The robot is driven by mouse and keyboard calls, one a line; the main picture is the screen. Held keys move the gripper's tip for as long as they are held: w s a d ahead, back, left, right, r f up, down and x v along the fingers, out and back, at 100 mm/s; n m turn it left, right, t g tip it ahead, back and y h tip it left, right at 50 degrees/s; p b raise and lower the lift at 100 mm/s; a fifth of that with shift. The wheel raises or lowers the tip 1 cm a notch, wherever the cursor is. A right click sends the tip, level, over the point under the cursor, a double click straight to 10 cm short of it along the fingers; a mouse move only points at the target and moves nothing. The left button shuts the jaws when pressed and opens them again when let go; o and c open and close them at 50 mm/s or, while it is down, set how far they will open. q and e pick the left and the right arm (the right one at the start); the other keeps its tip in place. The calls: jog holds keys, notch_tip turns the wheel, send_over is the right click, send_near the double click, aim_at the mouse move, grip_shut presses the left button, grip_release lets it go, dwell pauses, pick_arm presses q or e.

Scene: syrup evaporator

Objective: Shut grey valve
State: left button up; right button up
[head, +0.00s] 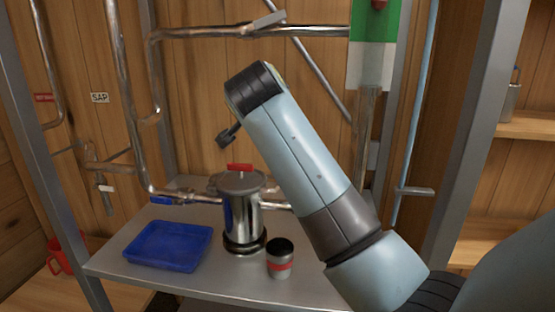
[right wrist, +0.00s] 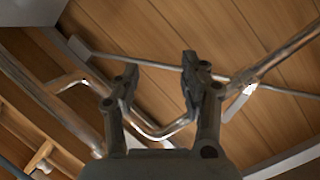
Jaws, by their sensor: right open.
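A flat grey lever handle (head: 265,20) sits on the upper horizontal metal pipe in the head view, tilted up to the right. Another grey handle (head: 414,191) sticks out from the light blue pipe at the right. I cannot tell which of them is the grey valve. My right gripper (head: 228,135) is mostly hidden behind its own wrist, in front of the wall and below the upper pipe. In the right wrist view my right gripper (right wrist: 158,78) is open and empty, its fingers apart in front of a bent pipe (right wrist: 155,132). My left gripper is out of view.
The metal shelf (head: 200,280) holds a blue tray (head: 168,246), a steel pot (head: 242,215) with a red-handled lid and a small red-banded jar (head: 280,258). Bent pipes (head: 125,70) line the wall. A red mug (head: 60,257) stands at the lower left.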

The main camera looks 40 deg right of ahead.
jog(key=s+a+f+n+g+y, duration=0.1)
jog(key=s+f+n, duration=0.3)
jog(key=f, duration=0.5)
jog(key=shift+s+a+f+y, duration=0.15)
jog(key=shift+s+f+y, duration=0.15)
jog(key=shift+y, duration=0.1)
